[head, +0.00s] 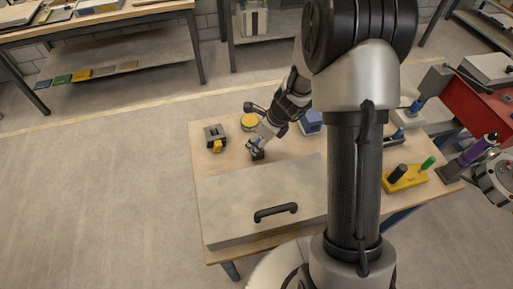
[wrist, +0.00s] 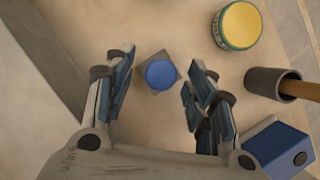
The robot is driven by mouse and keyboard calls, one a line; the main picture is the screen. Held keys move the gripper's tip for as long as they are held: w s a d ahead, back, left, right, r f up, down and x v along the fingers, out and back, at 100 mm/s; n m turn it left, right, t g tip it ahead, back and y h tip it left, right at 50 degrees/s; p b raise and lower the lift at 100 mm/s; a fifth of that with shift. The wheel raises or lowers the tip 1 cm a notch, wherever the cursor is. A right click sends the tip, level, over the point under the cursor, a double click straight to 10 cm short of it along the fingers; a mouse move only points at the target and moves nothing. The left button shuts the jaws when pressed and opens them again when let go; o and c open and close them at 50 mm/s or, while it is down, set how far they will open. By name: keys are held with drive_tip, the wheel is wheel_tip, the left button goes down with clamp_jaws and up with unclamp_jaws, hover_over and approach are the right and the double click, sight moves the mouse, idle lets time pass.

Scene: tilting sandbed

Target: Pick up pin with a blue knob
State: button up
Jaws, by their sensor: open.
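The pin with a blue knob (wrist: 161,74) shows in the wrist view, seen from above, its round knob over a grey square base on the wooden table. My gripper (head: 257,152) is open over the table behind the large grey slab in the head view. In the wrist view, its two blue-padded fingers stand on either side of the knob, with visible gaps to both. Nothing is held. The pin's shaft is hidden beneath the knob, and I cannot make out the pin clearly in the head view.
A yellow-lidded tin (wrist: 239,25), a dark cylinder with a wooden handle (wrist: 273,83) and a blue box (wrist: 280,147) lie to the right in the wrist view. The grey slab (head: 235,195) has a black handle. A yellow block (head: 405,179) stands at the table's right.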

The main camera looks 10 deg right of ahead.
drive_tip(key=shift+w, duration=0.1)
clamp_jaws()
idle(0.7)
